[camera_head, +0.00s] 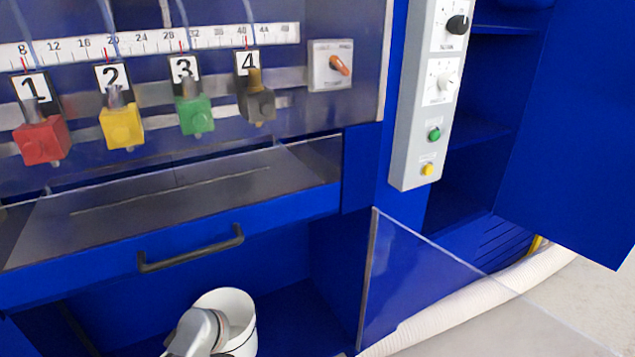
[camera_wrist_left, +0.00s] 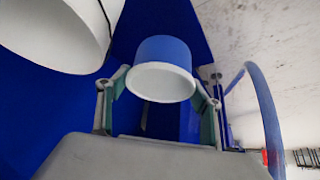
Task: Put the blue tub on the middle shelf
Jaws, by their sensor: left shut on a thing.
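The blue tub (camera_wrist_left: 164,50) shows in the left wrist view, with a blue side and a pale round end facing the camera. My left gripper (camera_wrist_left: 160,92) is shut on it, one finger at each side. The tub is not visible in the head view. There, a grey part of my arm (camera_head: 200,328) covers part of a white bucket at the bottom. Shelves (camera_head: 478,130) show inside the open blue cabinet at the right of the head view, partly hidden by the control panel. My right gripper is not in view.
The white bucket (camera_head: 238,305) stands in the lower bay; a large white round container (camera_wrist_left: 58,32) is close to the tub. A blue drawer front (camera_head: 190,245) with a dark handle, a clear panel (camera_head: 430,285) and a white hose (camera_head: 480,303) are nearby.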

